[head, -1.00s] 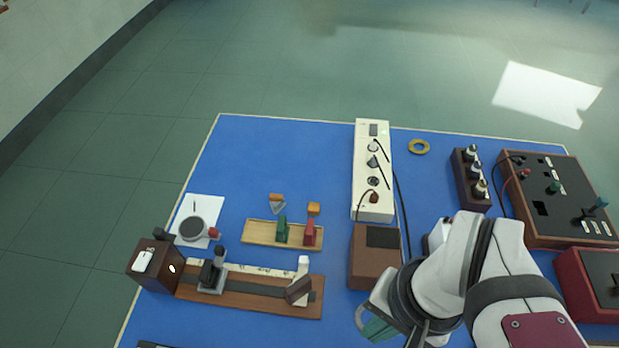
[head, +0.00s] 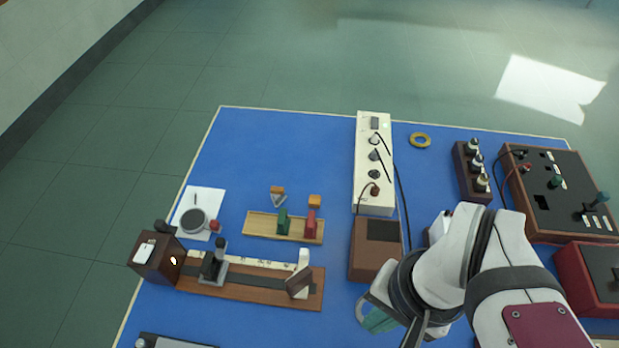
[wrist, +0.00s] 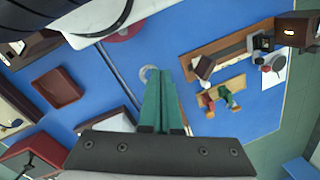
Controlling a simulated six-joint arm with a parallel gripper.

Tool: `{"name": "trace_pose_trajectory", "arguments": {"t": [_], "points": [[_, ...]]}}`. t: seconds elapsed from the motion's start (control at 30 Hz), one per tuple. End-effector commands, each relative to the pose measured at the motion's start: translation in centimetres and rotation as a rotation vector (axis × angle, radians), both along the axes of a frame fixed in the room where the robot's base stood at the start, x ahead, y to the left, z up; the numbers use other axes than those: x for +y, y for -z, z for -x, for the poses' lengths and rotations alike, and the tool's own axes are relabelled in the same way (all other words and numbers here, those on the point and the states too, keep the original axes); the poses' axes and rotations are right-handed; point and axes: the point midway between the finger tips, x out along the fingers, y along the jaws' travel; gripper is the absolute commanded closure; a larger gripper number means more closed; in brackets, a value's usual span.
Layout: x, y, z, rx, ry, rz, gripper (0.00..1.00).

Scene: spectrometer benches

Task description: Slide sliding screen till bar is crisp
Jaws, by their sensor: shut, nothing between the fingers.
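A brown bench with a dark rail (head: 250,280) lies at the front left of the blue table. A dark lamp box (head: 158,258) with a small glowing spot stands at its left end. A grey carriage with a black post (head: 214,264) sits on the rail near the box. A white upright piece (head: 304,259), probably the sliding screen, stands near the right end with a tilted brown block (head: 299,284) before it. No bar image can be made out. My gripper (head: 376,320) is shut and empty, right of the bench and apart from it. Its green fingers (wrist: 158,95) show in the wrist view.
A wooden tray (head: 258,226) with green and red blocks lies behind the bench. A white instrument panel (head: 374,150) and brown box (head: 374,248) stand behind my gripper. Blue table is clear between bench and brown box.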

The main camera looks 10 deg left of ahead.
Motion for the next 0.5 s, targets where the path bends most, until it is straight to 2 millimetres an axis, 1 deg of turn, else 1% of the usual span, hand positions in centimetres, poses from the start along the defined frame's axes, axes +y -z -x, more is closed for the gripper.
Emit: {"name": "trace_pose_trajectory", "arguments": {"t": [0.37,0.4,0.47,0.5], "points": [[0.0,0.0,0.0,0.000,0.000,0.000,1.00],[0.0,0.0,0.0,0.000,0.000,0.000,0.98],[0.1,-0.1,-0.4,0.000,-0.010,0.003,0.87],[0.3,-0.3,-1.4,0.003,-0.038,0.012,0.80]]}}
